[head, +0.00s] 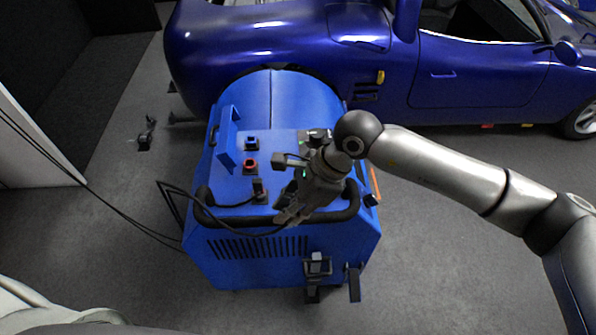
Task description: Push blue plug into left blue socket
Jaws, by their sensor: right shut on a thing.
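The blue dynamometer (228,245) stands in the middle of the head view. On its top panel a blue connector (251,143), apparently the left blue socket, sits above a red one (250,165). My right gripper (284,216) points down and to the left over the machine's front handle bar, in front of and to the right of these connectors. A black cable reaches its fingertips, and it is shut on the cable's end. The fingers hide the plug there, so I cannot tell its colour. The gripper and wrist cover the right part of the panel. My left gripper is not in view.
A black connector (259,190) stands on the panel near the handle bar (225,217). An upright blue flap (227,142) borders the panel's left side. A black cable (130,157) crosses the floor at left. A blue car (455,75) stands close behind.

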